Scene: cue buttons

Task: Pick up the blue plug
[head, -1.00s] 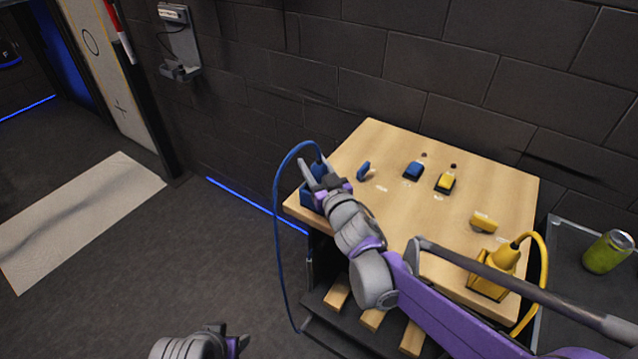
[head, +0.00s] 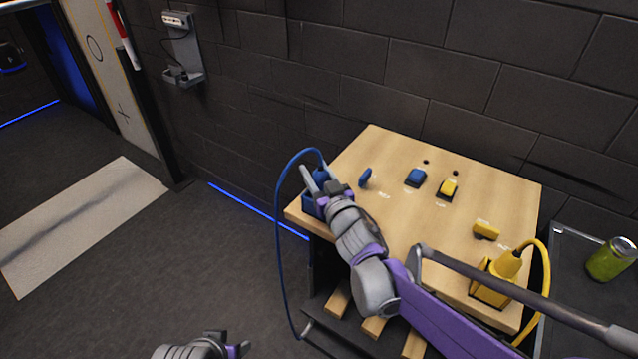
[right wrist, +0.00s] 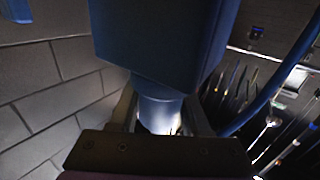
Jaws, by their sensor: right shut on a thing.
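The blue plug (head: 321,175) is at the far left corner of the wooden table, at a blue holder (head: 311,205), with a blue cable looping down to the floor. My right gripper (head: 318,184) is shut on the plug, and its fingers partly hide it. In the right wrist view the wide blue plug body (right wrist: 160,45) fills the upper middle, and its narrower round part sits between the fingers (right wrist: 160,115). I cannot tell whether the plug is clear of the holder. My left gripper (head: 238,349) is at the bottom edge, too cut off to read.
The wooden table (head: 400,230) carries a blue switch (head: 365,177), a blue button (head: 415,177), a yellow button (head: 448,188), a yellow switch (head: 486,230) and a yellow plug (head: 503,267) with its cable. A green can (head: 611,259) stands at right. A dark block wall is behind.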

